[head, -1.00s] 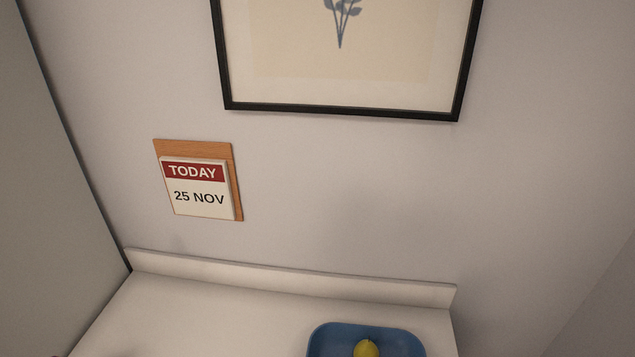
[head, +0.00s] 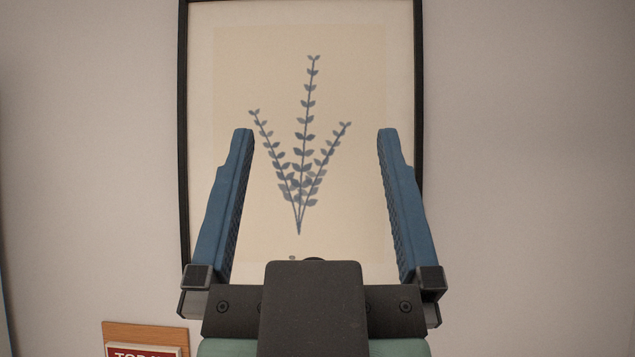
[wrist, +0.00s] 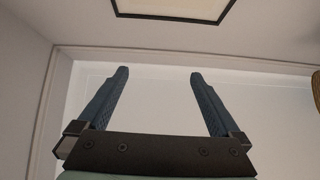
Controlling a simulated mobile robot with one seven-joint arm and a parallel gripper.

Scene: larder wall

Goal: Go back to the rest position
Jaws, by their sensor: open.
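My gripper (head: 315,135) stands upright in the middle of the head view, its two blue fingers spread wide apart. Nothing is between the fingers; the framed plant picture shows behind them. The wrist view also shows my gripper (wrist: 157,75) open and empty, with pale, plain surfaces beyond the fingertips.
A black-framed picture (head: 230,60) of a blue plant sprig hangs on the wall (head: 530,150). The top of a calendar (head: 146,335) on a wooden board shows at the lower left. In the wrist view a bright panel with a dark frame (wrist: 170,16) is at the top, and a brown edge (wrist: 316,92) at the right.

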